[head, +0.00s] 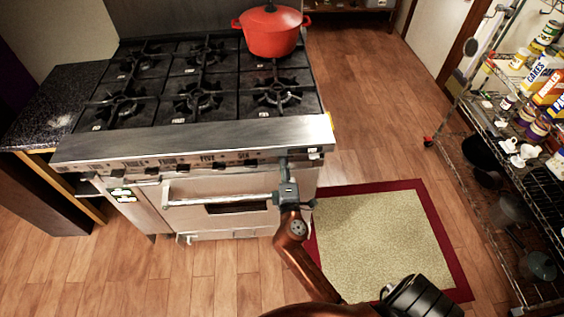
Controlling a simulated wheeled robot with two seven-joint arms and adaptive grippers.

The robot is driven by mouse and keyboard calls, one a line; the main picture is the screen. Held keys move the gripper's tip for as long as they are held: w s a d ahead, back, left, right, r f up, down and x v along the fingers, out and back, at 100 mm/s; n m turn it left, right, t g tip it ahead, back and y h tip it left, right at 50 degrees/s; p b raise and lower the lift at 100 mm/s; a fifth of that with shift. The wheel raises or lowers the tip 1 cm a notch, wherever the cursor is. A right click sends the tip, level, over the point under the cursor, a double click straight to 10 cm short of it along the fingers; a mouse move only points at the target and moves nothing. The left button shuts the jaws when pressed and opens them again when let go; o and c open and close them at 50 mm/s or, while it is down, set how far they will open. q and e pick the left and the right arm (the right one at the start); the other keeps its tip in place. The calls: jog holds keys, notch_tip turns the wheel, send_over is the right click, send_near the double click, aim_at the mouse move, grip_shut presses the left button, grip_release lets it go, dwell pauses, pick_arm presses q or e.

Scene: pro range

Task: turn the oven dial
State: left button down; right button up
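The oven (220,186) is a steel range with a row of small dark dials along its front panel. My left gripper is not in view.
The oven door handle (220,200) sticks out below the dials, close to my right wrist. A red pot (270,32) stands on the back right burner. A red-bordered mat (385,240) lies on the floor; a wire shelf (490,135) stands at right.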

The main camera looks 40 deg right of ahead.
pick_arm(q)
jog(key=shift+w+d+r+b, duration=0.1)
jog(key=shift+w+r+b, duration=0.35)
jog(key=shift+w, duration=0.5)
pick_arm(e)
jog(key=shift+f+m, duration=0.1)
jog(key=shift+m, duration=0.8)
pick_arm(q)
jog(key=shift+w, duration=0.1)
pick_arm(e)
jog(key=o, duration=1.1)
jog(key=shift+o, duration=0.2)
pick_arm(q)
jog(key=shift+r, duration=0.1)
